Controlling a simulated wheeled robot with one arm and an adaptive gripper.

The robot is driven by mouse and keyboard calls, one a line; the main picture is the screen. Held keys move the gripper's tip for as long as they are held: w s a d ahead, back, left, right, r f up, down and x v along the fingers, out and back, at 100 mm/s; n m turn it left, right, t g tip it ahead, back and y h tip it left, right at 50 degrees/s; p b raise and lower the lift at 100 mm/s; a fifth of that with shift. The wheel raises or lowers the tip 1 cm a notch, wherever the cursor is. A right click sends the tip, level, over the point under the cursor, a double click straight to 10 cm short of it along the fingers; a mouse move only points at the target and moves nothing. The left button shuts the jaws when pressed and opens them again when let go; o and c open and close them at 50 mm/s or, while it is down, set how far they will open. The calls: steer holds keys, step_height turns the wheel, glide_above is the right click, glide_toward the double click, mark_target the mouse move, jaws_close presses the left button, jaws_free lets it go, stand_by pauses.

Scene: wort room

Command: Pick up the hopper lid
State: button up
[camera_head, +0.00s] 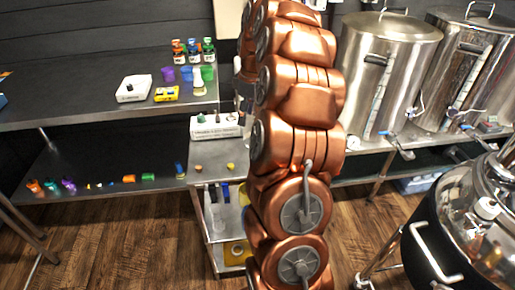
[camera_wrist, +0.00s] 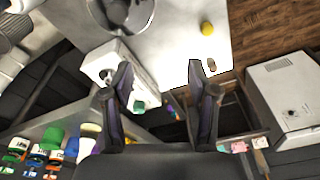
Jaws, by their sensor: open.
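My gripper (camera_wrist: 160,78) is open in the wrist view, its two dark fingers apart with nothing held between them. It is above the edge of a light metal surface. A round, shiny metal dish-like thing (camera_wrist: 122,10) is cut off by the top edge of the wrist view, beyond the fingers; I cannot tell whether it is the hopper lid or part of the hopper. No other thing is clearly the hopper lid. In the head view my copper arm stands in the middle and hides what is behind it; the gripper cannot be made out there.
A small metal cart (camera_head: 214,173) bears a white rack (camera_head: 216,126). A yellow piece (camera_wrist: 207,28) and a brown piece (camera_wrist: 211,65) lie on the surface. Capped bottles (camera_head: 194,51) stand on the left bench (camera_head: 70,106). Steel kettles (camera_head: 388,70) stand right.

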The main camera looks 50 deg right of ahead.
steer(key=d+f, duration=0.1)
steer(key=d, duration=0.1)
steer(key=d+f, duration=0.1)
steer(key=d, duration=0.1)
steer(key=d+f+b, duration=0.1)
steer(key=d, duration=0.1)
steer(key=shift+s+f, duration=0.15)
steer(key=shift+w+f+p, duration=0.2)
steer(key=shift+f+p, duration=0.2)
steer(key=shift+f, duration=1.5)
steer(key=shift+w+f+p, duration=0.2)
steer(key=shift+f+p, duration=0.2)
steer(key=shift+f, duration=1.45)
steer(key=shift+a, duration=0.1)
jaws_close()
